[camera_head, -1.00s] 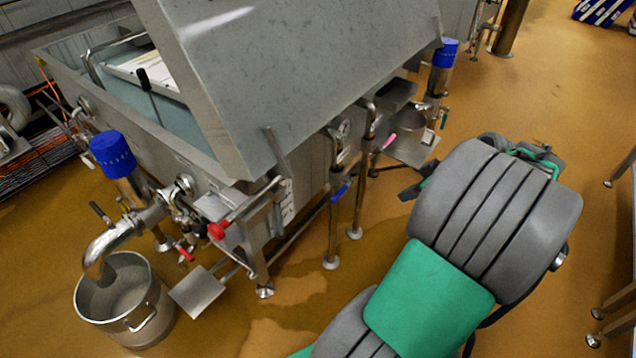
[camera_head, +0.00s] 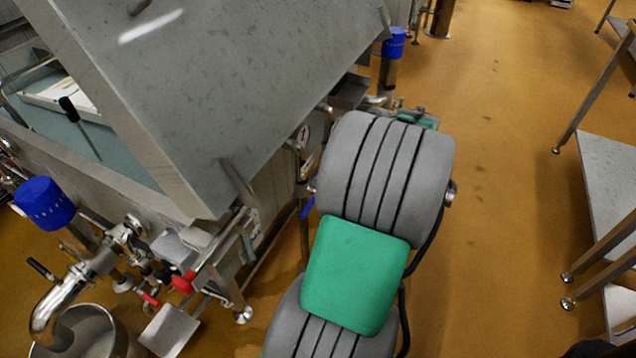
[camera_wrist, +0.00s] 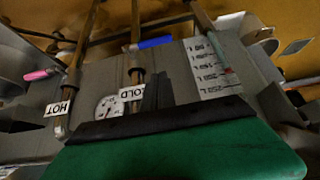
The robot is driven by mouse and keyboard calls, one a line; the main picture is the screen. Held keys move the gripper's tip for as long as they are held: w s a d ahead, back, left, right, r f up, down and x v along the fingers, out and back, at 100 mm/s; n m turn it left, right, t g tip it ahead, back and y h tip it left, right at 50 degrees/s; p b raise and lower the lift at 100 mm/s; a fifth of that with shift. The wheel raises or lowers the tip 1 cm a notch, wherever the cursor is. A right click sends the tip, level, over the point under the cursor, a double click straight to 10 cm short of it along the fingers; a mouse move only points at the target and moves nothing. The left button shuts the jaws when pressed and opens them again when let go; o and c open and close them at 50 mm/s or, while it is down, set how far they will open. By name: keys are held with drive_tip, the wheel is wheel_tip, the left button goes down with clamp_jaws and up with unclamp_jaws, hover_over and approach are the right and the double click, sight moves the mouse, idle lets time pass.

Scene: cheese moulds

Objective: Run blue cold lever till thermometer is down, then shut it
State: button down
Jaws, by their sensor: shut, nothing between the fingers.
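The blue cold lever (camera_wrist: 155,42) sticks out sideways from its pipe in the wrist view, above the COLD label (camera_wrist: 131,92); in the head view the lever (camera_head: 307,208) shows just left of my arm. The round thermometer dial (camera_wrist: 108,107) sits on the vat wall between the HOT and COLD labels; its needle is too small to read. It also shows edge-on in the head view (camera_head: 303,137).
A pink lever (camera_wrist: 38,74) is on the hot pipe. A level scale (camera_wrist: 212,70) stands right of the cold pipe. The vat (camera_head: 170,100) fills the left of the head view, with a pot (camera_head: 85,335) under its spout. Open floor (camera_head: 505,200) lies to the right, before metal tables (camera_head: 612,170).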

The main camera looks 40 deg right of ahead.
drive_tip(key=b, duration=0.2)
hover_over(309, 206)
wheel_tip(309, 206, down, 5)
drive_tip(key=shift+f, duration=0.2)
drive_tip(key=f, duration=0.4)
drive_tip(key=shift+s+d+b, duration=0.1)
drive_tip(key=shift+s+b, duration=0.2)
drive_tip(key=shift+s, duration=0.05)
drive_tip(key=shift+f, duration=0.15)
